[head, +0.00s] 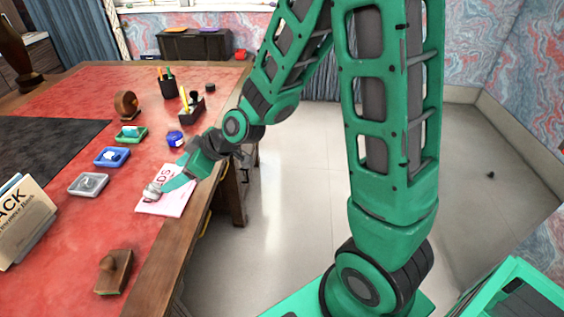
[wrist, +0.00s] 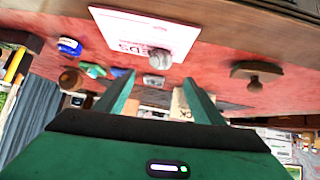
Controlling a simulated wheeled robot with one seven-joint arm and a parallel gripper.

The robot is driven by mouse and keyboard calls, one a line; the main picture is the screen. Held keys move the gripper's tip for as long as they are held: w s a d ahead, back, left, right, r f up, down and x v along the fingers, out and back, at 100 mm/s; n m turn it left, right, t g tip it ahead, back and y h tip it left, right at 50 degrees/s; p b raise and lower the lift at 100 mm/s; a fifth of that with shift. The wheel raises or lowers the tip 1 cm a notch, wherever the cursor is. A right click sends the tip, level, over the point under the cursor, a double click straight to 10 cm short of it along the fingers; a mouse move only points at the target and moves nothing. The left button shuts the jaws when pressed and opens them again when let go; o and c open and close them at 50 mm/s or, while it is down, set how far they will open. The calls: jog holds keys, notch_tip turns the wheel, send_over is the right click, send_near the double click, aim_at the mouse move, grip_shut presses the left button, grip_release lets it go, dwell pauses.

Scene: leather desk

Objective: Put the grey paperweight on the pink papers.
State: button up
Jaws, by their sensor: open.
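The grey paperweight (head: 151,193) is a small rounded lump. It rests at the edge of the pink papers (head: 176,206), on their left part in the head view. In the wrist view the paperweight (wrist: 160,60) sits at the near edge of the papers (wrist: 130,30), and I cannot tell whether it overhangs them slightly. My gripper (head: 167,188) is low over the papers, right beside the paperweight. In the wrist view its fingers (wrist: 160,78) are apart, with the paperweight just beyond their tips and nothing held.
A grey tray (head: 76,190), blue tray (head: 101,163) and green tray (head: 122,139) line the red desk. A blue ink bottle (head: 175,139) stands behind the papers. A wooden stamp (head: 113,272) and a book (head: 22,225) are nearer. The desk's wooden edge (head: 168,262) is close on the right.

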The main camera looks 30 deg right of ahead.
jog(key=s+d+r+m+g+h, duration=0.1)
jog(key=s+d+m+h, duration=0.4)
jog(key=d, duration=0.7)
jog(key=s+d+r+m+g+h, duration=0.1)
jog(key=s+d+r+m+g, duration=0.15)
jog(key=s+d, duration=0.65)
jog(key=s+d+r+m+g, duration=0.1)
jog(key=s+d+m, duration=0.3)
jog(key=s+d, duration=0.2)
jog(key=s+d+r+m+g+h, duration=0.1)
jog(key=s+d+m, duration=0.4)
jog(key=s, duration=0.5)
jog(key=shift+d+r+g, duration=0.45)
jog(key=shift+r+g, duration=0.2)
jog(key=shift+g, duration=0.1)
jog(key=shift+c, duration=0.5)
